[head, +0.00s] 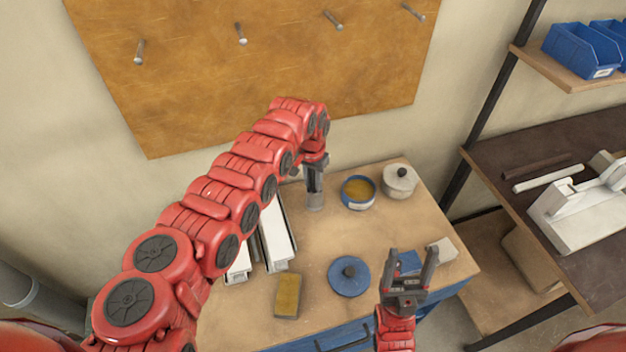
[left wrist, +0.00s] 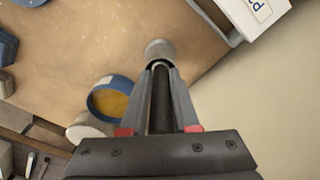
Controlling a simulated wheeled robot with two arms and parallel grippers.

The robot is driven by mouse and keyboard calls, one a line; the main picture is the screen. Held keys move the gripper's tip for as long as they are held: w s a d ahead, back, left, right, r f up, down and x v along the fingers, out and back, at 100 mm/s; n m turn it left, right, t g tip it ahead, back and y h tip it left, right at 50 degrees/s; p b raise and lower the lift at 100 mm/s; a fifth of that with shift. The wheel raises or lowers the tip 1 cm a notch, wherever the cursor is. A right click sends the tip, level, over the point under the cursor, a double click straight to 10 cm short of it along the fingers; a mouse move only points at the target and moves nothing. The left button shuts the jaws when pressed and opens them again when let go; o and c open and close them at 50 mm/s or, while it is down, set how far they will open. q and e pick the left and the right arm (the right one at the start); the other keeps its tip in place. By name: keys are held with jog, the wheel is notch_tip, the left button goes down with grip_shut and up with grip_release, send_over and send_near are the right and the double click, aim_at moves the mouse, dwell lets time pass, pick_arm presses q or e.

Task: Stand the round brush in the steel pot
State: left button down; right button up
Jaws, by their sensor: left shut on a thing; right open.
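My left gripper (head: 315,182) points down over the back of the bench, shut on a slim dark thing that looks like the round brush's handle (left wrist: 160,98). The handle lies along the fingers in the left wrist view. Just beyond the fingertips is a small grey cylinder (head: 315,201), also in the left wrist view (left wrist: 160,49). It looks like the steel pot, but I cannot tell it surely from the brush's own head. The brush's lower end is hidden, so its seating is unclear. My right gripper (head: 408,268) is open and empty at the front right.
Right of the left gripper stand an open blue tin (head: 346,201) and a grey lidded pot (head: 400,183). White profiles (head: 275,238) lie to the left. A yellow block (head: 287,295), a blue lid (head: 346,285) and a pale block (head: 443,250) lie in front. The bench middle is clear.

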pick_arm(q)
jog(key=c, duration=0.7)
grip_release()
jog(key=shift+f, duration=0.1)
jog(key=shift+o, duration=0.2)
jog(key=shift+r, duration=0.3)
notch_tip(320, 180, up, 12)
jog(key=b, duration=0.3)
jog(key=shift+s+a, duration=0.2)
jog(key=shift+s, duration=0.1)
jog(key=shift+f, duration=0.1)
